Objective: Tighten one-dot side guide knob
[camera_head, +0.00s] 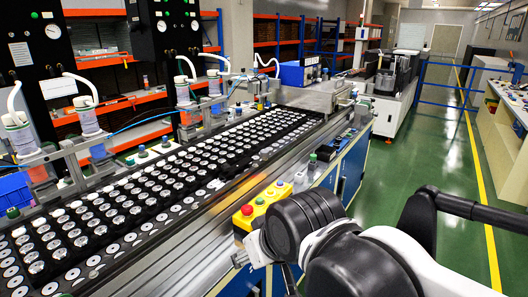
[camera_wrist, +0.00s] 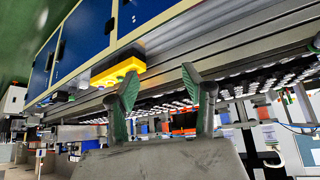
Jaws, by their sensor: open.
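In the head view, small upright knobs line the conveyor: a green-topped one (camera_head: 313,158) on the near rail and several along the far side, such as one at the left (camera_head: 12,212) and one farther along (camera_head: 143,150). They are too small to show dots, so I cannot tell which is the one-dot side guide knob. In the wrist view, which looks upside down, my gripper (camera_wrist: 160,82) is open and empty, its two green-grey fingers apart. No knob shows between them. In the head view my arm fills the lower right and I cannot make out the gripper.
The conveyor bed (camera_head: 150,190) carries rows of round speaker parts. A yellow control box (camera_head: 262,208) with a red button is on the near side, close to my arm; it also shows in the wrist view (camera_wrist: 118,70). Dispensers (camera_head: 87,118) stand behind. The green aisle floor (camera_head: 440,165) is clear.

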